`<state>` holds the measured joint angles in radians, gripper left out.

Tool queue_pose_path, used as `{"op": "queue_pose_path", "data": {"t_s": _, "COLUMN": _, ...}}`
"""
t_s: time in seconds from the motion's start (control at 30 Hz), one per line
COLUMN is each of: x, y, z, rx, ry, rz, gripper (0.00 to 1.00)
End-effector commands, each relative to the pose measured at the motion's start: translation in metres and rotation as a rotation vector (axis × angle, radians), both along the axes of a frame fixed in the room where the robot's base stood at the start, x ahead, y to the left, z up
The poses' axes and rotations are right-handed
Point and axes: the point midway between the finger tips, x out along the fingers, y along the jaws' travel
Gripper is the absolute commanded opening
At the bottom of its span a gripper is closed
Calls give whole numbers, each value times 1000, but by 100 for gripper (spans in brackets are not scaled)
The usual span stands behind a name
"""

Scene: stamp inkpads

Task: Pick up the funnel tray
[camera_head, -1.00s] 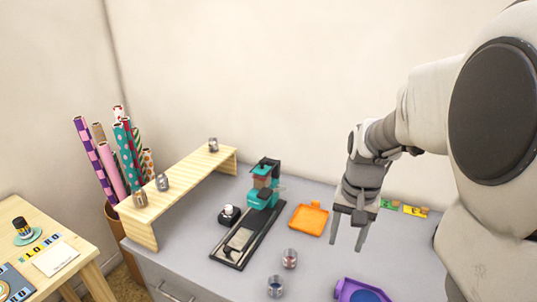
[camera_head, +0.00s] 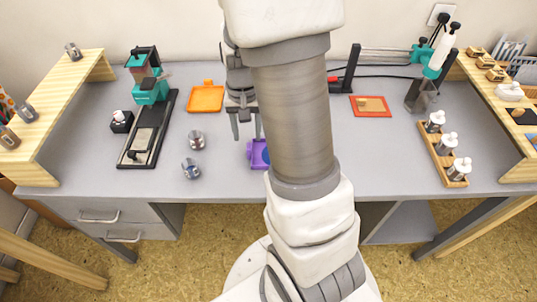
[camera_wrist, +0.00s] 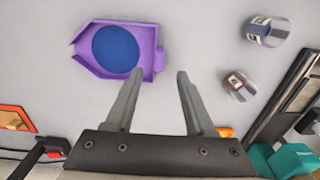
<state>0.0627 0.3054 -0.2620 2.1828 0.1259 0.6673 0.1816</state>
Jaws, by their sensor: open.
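A purple tray (camera_head: 256,160) with a tapering, funnel-like outline lies on the grey desk, partly hidden behind my arm in the head view. The wrist view shows it whole (camera_wrist: 148,47), at the upper left beyond the fingertips, with a blue disc (camera_wrist: 115,48) in it. An orange tray (camera_head: 206,99) with a small tab lies to the left of my gripper in the head view; only a bit of it (camera_wrist: 225,132) shows behind the gripper in the wrist view. My gripper (camera_head: 246,137) is open and empty above the desk, its fingers apart (camera_wrist: 156,80) and touching neither tray.
Two small metal-and-glass jars (camera_head: 196,140) (camera_head: 191,169) stand left of the purple tray. A black-based teal press (camera_head: 150,110) stands further left. A red-orange frame (camera_head: 371,113) and a wooden bottle rack (camera_head: 445,165) are on the right. The desk between frame and rack is clear.

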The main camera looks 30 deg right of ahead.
Motion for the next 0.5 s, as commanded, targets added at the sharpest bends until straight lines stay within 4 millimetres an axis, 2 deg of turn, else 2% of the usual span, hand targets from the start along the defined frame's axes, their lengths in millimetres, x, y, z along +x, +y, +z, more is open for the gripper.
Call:
{"op": "queue_pose_path", "data": {"t_s": 0.3, "x": -7, "y": 1, "z": -44, "rx": 0, "ry": 2, "rz": 0, "gripper": 54}}
{"op": "queue_pose_path", "data": {"t_s": 0.5, "x": -6, "y": 1, "z": -52, "rx": 0, "ry": 0, "rz": -1, "gripper": 54}}
